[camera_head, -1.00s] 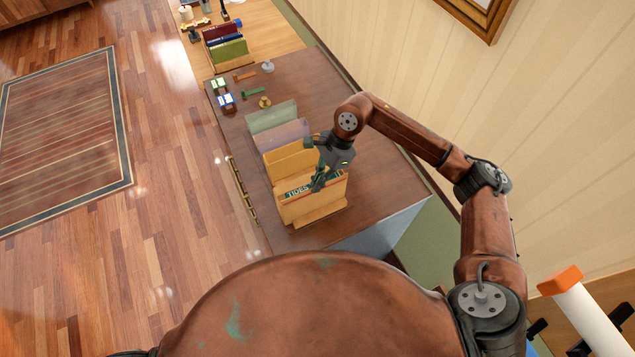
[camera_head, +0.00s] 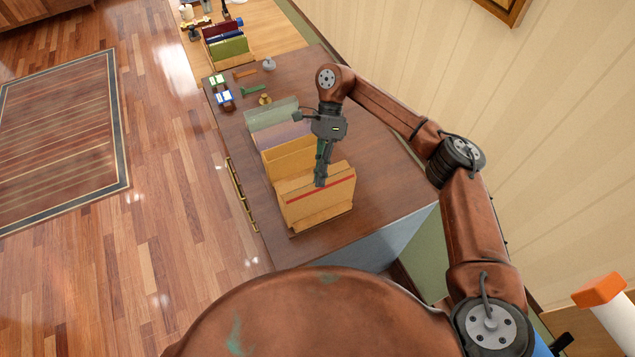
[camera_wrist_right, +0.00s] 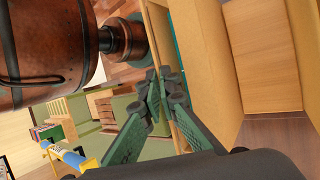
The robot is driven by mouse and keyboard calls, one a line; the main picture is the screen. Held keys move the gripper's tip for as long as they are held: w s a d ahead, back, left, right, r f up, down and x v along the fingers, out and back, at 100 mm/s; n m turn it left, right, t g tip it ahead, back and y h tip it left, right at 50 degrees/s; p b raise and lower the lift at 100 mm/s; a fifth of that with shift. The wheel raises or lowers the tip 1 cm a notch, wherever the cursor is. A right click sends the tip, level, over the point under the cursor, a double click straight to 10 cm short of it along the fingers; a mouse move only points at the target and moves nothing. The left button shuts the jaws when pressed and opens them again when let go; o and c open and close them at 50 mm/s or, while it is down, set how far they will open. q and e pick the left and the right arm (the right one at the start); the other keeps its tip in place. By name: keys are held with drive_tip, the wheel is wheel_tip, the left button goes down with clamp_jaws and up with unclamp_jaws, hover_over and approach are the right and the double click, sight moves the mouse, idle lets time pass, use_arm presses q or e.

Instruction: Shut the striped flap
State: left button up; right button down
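The striped flap (camera_head: 322,188) is a tan panel with a red stripe along it, on the front folder nearest me. It stands over the folder's front, and no printed page shows above it. I cannot tell whether it is fully pressed down. My right gripper (camera_head: 321,182) points down at the flap's top edge, its narrow fingers seeming to touch there. In the right wrist view the gripper's green-padded fingers (camera_wrist_right: 158,76) come together at the tips, with nothing seen between them, beside a tan panel (camera_wrist_right: 205,60). My left gripper is not in view.
Behind stand an orange-tan folder (camera_head: 290,156), a purple one (camera_head: 280,136) and a green one (camera_head: 272,114) on the dark cabinet top (camera_head: 385,185). Small items, including a brass piece (camera_head: 265,99), lie farther back. The cabinet top to the right is clear.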

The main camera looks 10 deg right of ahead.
drive_tip(key=shift+w+f+g+b, duration=0.2)
drive_tip(key=shift+g+b, duration=0.2)
drive_tip(key=shift+b, duration=0.15)
drive_tip(key=shift+r, duration=0.1)
drive_tip(key=c, duration=2.6)
unclamp_jaws()
drive_tip(key=shift+c, duration=0.2)
drive_tip(key=o, duration=0.4)
drive_tip(key=shift+o, duration=0.2)
drive_tip(key=v, duration=0.8)
drive_tip(key=shift+w+a, duration=0.1)
drive_tip(key=shift+a, duration=0.05)
